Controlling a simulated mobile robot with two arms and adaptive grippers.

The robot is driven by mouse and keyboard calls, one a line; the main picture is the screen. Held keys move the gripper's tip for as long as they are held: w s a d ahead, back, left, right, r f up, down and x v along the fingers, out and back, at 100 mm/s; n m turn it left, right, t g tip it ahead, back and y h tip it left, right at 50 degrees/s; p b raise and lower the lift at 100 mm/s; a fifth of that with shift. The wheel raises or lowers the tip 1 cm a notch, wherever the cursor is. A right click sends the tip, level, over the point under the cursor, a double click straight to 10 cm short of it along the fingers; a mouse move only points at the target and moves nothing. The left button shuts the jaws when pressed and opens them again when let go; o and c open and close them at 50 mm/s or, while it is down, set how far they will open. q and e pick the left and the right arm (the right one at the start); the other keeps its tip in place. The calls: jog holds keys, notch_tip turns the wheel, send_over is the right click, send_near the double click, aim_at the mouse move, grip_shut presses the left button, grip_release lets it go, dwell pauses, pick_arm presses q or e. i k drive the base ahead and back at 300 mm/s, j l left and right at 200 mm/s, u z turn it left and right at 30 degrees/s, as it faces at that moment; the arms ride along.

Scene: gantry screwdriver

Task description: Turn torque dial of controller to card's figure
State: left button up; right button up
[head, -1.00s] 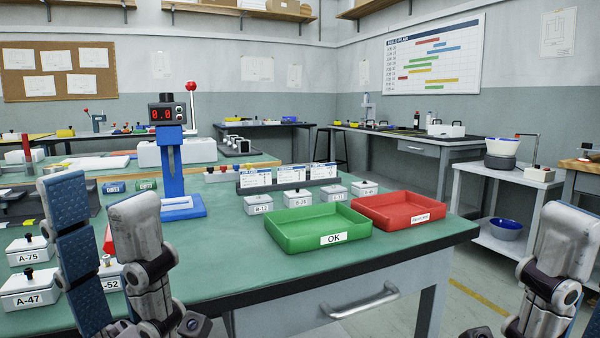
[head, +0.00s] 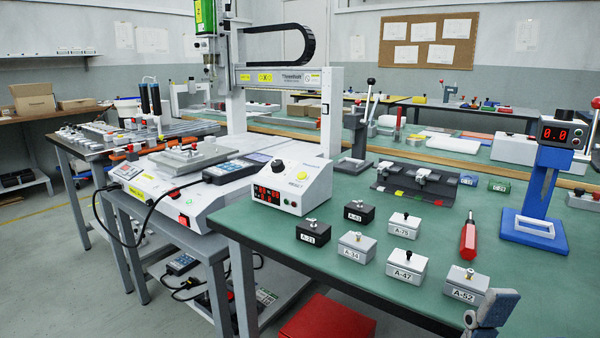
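The controller (head: 291,187) is a white sloped box at the table's left edge, beside the gantry machine. Its front has a red lit display (head: 268,195), too small to read surely. No card with a readable figure is in view.
Several lidded boxes, including A-52 (head: 465,286) and A-47 (head: 406,267), stand between finger and controller. A red-handled tool (head: 468,238) stands behind them. The gantry machine (head: 175,195) and a handheld unit (head: 235,169) are left of the controller. A blue display stand (head: 540,190) is right.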

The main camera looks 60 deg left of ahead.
aim_at(278, 166)
jog(key=k+u, duration=0.2)
jog(key=u, duration=1.75)
